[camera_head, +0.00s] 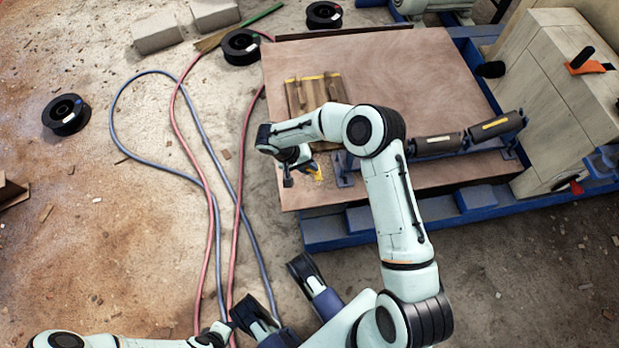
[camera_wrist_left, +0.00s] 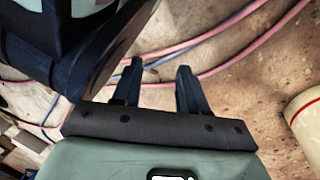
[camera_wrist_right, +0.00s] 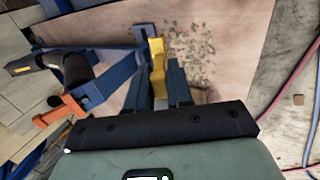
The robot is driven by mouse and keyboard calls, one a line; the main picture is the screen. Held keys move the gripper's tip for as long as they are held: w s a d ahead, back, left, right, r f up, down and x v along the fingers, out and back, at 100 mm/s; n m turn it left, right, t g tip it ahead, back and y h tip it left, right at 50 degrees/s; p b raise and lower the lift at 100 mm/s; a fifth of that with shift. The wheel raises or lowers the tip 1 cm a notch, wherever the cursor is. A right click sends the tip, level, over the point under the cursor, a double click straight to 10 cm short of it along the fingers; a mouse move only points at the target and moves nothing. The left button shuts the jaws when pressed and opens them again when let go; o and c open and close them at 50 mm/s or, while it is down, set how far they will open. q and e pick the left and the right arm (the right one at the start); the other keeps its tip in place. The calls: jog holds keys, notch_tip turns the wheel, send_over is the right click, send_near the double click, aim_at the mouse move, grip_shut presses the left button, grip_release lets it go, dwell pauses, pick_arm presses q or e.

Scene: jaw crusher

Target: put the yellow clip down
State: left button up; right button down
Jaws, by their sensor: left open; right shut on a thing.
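The yellow clip (camera_wrist_right: 157,62) is between the fingers of my right gripper (camera_wrist_right: 160,80), which is shut on it; its far end sticks out past the fingertips. In the head view the clip (camera_head: 317,173) shows as a small yellow patch beside the right gripper, over the near left part of the brown work board (camera_head: 430,75). I cannot tell whether the clip touches the board. My left gripper (camera_wrist_left: 158,75) is open and empty, with hoses and dusty floor behind its fingers.
Grit (camera_wrist_right: 190,52) lies scattered on the board beside the clip. A ribbed brown plate with yellow marks (camera_head: 305,92) lies on the board behind my right wrist. A blue frame with a dark roller (camera_head: 436,145) stands to the right. Hoses (camera_head: 205,180) and black spools (camera_head: 66,114) lie on the floor.

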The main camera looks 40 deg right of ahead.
pick_arm(q)
jog(key=s+f+g+b, duration=0.2)
jog(key=s+f, duration=0.1)
jog(key=s, duration=0.3)
jog(key=shift+a+f+b, duration=0.2)
jog(key=shift+a+b, duration=0.1)
jog(key=shift+a, duration=0.05)
pick_arm(e)
notch_tip(320, 180, down, 11)
jog(key=shift+r, duration=0.15)
jog(key=c, duration=1)
grip_release()
jog(key=shift+f, duration=0.2)
pick_arm(q)
jog(key=shift+t, duration=0.8)
jog(key=w+r+p, duration=0.1)
jog(key=w+r, duration=0.1)
jog(key=w, duration=0.1)
jog(key=w+p, duration=0.1)
jog(key=w, duration=0.1)
jog(key=shift+w+d+r+p, duration=0.1)
jog(key=shift+d+r+p, duration=0.2)
jog(key=shift+r, duration=0.1)
pick_arm(e)
jog(key=v, duration=1.2)
jog(key=shift+a+r, duration=0.1)
jog(key=shift+r, duration=0.1)
